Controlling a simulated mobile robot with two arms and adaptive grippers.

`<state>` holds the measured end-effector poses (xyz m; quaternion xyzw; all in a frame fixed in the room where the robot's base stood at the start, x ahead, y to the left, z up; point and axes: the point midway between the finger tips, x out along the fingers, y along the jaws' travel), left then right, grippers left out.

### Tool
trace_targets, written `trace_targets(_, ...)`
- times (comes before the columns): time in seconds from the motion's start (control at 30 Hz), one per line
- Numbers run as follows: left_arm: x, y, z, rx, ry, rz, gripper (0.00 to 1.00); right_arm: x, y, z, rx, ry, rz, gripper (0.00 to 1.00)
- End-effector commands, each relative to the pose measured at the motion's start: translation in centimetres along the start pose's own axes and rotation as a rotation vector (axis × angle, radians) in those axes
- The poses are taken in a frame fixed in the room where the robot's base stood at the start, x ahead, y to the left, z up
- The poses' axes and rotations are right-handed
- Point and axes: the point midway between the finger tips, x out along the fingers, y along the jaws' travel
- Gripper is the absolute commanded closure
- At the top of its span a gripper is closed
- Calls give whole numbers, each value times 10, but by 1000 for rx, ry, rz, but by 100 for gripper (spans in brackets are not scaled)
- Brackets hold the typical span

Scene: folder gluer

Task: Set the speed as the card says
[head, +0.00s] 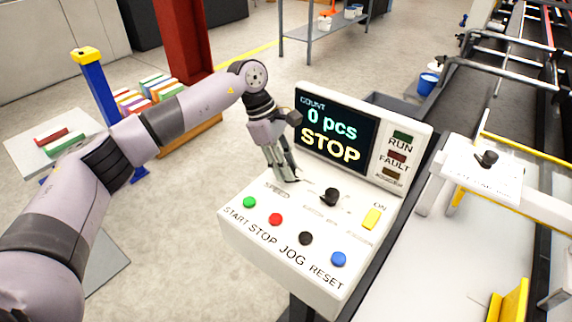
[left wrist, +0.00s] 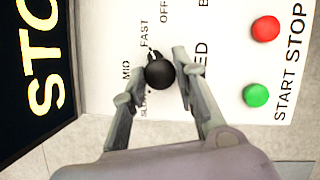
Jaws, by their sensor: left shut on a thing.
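The speed knob (left wrist: 160,71) is black and round, on the white panel with SLOW, MID and FAST printed around it in the left wrist view. In the head view the left gripper (head: 288,180) is down at the SPEED label and hides the knob. The display (head: 336,132) reads COUNT 0 pcs and STOP. I cannot make out a card with a speed on it. My right gripper is not in view.
The control panel (head: 240,222) has green START (head: 250,202), red STOP (head: 275,219), black JOG (head: 306,238) and blue RESET (head: 339,259) buttons. Beside the speed knob are another black knob (head: 330,196) and a yellow switch (head: 372,218). The machine's conveyor lies to the right.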

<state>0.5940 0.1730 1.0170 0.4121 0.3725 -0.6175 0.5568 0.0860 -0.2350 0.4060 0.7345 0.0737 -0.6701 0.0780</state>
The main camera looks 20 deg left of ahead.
Motion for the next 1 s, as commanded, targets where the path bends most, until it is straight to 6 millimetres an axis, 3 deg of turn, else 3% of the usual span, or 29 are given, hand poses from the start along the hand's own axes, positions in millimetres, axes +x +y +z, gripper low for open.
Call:
trace_targets(0.07, -1, 1, 0, 2, -1, 4, 100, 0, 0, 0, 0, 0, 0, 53)
trace_targets(0.1, -1, 1, 0, 2, -1, 4, 71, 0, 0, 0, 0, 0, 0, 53)
trace_targets(0.37, -1, 0, 0, 0, 0, 2, 54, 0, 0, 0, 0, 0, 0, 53)
trace_targets(0.77, -8, 1, 0, -1, 0, 3, 53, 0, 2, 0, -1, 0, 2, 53)
trace_targets(1.0, -53, 1, 0, 0, -1, 7, 53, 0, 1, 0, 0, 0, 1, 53)
